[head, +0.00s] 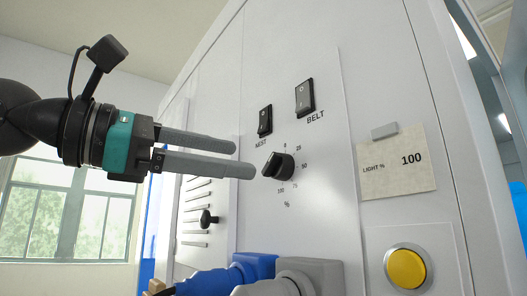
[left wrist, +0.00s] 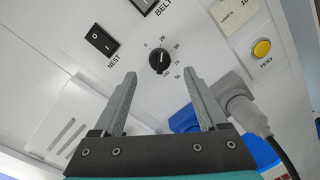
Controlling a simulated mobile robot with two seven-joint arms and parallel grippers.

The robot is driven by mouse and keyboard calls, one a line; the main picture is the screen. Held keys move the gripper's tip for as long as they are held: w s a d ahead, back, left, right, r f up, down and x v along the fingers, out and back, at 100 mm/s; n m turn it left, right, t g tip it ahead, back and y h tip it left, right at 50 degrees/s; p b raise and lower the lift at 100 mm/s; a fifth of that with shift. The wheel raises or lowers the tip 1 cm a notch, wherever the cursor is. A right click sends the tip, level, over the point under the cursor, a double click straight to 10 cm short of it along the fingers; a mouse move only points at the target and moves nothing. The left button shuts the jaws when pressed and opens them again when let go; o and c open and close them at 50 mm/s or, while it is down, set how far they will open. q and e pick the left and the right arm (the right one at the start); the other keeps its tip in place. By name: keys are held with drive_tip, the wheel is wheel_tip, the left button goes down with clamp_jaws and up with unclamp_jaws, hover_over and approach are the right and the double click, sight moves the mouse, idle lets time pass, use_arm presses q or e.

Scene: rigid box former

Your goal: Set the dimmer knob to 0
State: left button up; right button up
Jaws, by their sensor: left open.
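The dimmer knob (head: 278,166) is a round black knob with a raised grip bar on the white panel, ringed by marks 0, 25, 50, 75 and 100 with a % sign below. Its bar slants toward the lower left in the head view; I cannot clearly read which mark it points to. My left gripper (head: 246,160) is open and empty, its grey fingers pointing at the knob from the left, just short of it. In the left wrist view the knob (left wrist: 159,62) shows between and beyond the fingertips (left wrist: 159,75). My right gripper is not in view.
Above the knob are the NEST switch (head: 265,121) and the BELT switch (head: 305,98). A card (head: 398,165) at right reads LIGHT % 100. A yellow button (head: 406,268) is below it. Blue (head: 253,266) and grey (head: 310,272) connectors jut out under the knob.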

sight(267, 163)
use_arm(q)
drive_tip(key=p+x, duration=0.1)
drive_tip(key=x, duration=0.4)
drive_tip(key=shift+w+d, duration=0.15)
drive_tip(key=shift+d, duration=0.2)
drive_tip(key=shift+c, duration=0.3)
clamp_jaws()
